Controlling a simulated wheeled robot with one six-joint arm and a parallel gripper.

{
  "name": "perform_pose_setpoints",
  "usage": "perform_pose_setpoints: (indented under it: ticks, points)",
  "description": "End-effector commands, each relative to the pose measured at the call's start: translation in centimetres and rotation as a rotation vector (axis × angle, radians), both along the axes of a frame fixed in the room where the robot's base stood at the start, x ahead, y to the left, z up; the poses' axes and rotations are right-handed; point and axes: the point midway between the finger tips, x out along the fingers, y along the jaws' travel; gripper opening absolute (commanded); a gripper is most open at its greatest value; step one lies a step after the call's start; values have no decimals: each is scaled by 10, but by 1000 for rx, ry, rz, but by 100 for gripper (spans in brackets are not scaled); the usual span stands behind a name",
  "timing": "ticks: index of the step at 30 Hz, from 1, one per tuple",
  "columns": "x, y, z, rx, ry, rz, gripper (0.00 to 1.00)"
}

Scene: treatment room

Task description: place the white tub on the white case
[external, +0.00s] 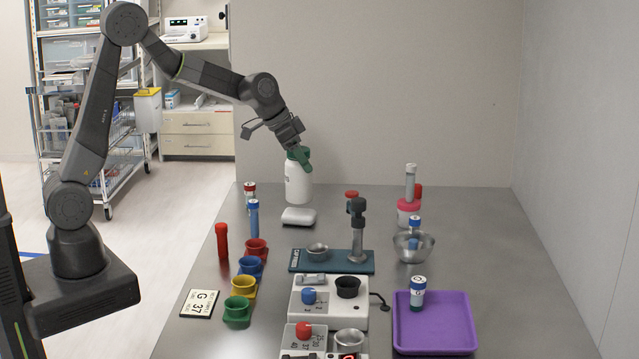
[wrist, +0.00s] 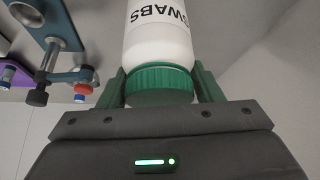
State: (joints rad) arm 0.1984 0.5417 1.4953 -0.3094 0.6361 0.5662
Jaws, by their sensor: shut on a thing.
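The white tub (external: 298,184) has a green lid and hangs upright from my gripper (external: 300,158) in the external view. In the wrist view the tub (wrist: 158,38) shows the word "SWABS", and its green lid sits between the two green fingers of my gripper (wrist: 161,88), which is shut on it. The white case (external: 298,217) is a small, low, rounded box on the table's far left part. The tub's bottom appears just above or behind the case in the external view; I cannot tell whether they touch. The case is not visible in the wrist view.
On the grey table (external: 470,235), a red-capped tube (external: 250,195) and a blue tube (external: 254,218) stand left of the case. A teal stand (external: 330,268) with a post is in front. A steel bowl (external: 413,246) and purple tray (external: 434,325) are to the right.

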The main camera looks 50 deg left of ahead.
Motion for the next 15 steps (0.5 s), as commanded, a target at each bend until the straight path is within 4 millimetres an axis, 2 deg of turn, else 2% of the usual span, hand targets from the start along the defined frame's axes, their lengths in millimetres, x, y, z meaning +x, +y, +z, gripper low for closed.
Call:
perform_pose_setpoints:
  ticks: [3,6,15]
  points:
    - [0,0,-19,0,3,0,13]
    - [0,0,-29,0,1,1,13]
    - [0,0,-32,0,-1,1,13]
